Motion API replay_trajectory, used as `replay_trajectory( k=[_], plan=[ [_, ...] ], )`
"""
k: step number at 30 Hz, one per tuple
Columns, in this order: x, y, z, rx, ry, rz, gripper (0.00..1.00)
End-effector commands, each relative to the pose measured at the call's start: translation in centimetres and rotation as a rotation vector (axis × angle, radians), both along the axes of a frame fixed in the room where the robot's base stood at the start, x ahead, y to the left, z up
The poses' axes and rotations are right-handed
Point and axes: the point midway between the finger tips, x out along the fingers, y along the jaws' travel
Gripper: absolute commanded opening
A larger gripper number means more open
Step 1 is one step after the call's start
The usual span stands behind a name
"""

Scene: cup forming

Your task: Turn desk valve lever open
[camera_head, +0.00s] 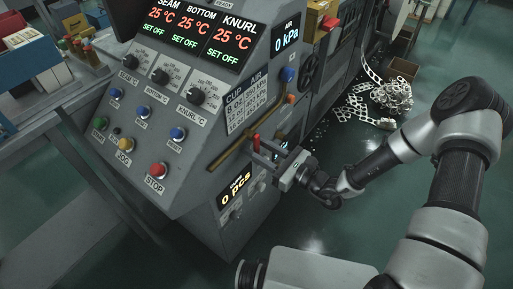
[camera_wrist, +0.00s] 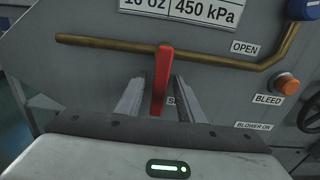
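The red valve lever (camera_wrist: 163,75) sits on a brass pipe (camera_wrist: 105,43) on the grey machine panel. In the wrist view it points down from the pipe, across it, towards a partly hidden label starting with "S". My gripper (camera_wrist: 159,92) is open, with one finger on each side of the lever and a visible gap on both sides. In the head view, the lever (camera_head: 256,143) shows at the pipe's middle and my gripper (camera_head: 269,157) is at it.
An orange bleed button (camera_wrist: 287,84) is right of the lever, by the pipe's bend. A red stop button (camera_head: 158,169) and several knobs are on the sloped panel. White scrap strip (camera_head: 390,97) lies on the floor behind my arm.

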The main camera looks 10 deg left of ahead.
Motion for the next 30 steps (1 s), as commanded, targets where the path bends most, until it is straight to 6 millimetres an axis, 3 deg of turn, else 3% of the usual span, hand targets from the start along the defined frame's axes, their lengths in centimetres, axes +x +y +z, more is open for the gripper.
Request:
replay_trajectory(
  k=[8,15,30],
  plan=[
    [0.1,0.2,0.0,0.0,0.0,0.0,0.34],
    [0.1,0.2,0.0,0.0,0.0,0.0,0.0],
    [0.2,-1.0,0.0,-0.021,-0.051,-0.001,0.0]
  ],
)
